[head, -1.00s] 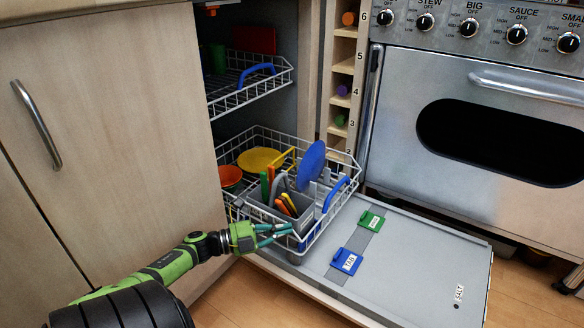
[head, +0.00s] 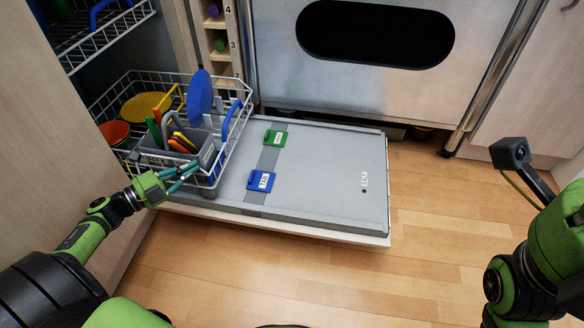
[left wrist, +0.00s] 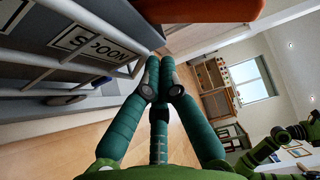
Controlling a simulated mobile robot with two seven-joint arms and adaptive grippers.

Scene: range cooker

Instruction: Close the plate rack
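The lower plate rack (head: 232,92), a white wire basket with a blue handle (head: 232,118), is pulled out of the cabinet over the lowered door. My left gripper (head: 196,167) is at the rack's near front side; contact is unclear. Its teal fingers (left wrist: 162,65) come together with nothing seen between them. In the left wrist view, the rack's wires and a SPOON label (left wrist: 95,45) are at the left. My right gripper is out of view.
The lowered grey door (head: 325,170) lies flat, with green (head: 275,137) and blue (head: 262,180) tabs on it. An upper rack (head: 105,30) is inside the cabinet. The cooker (head: 460,90) stands behind the door. Wooden floor (head: 430,220) is clear at the right.

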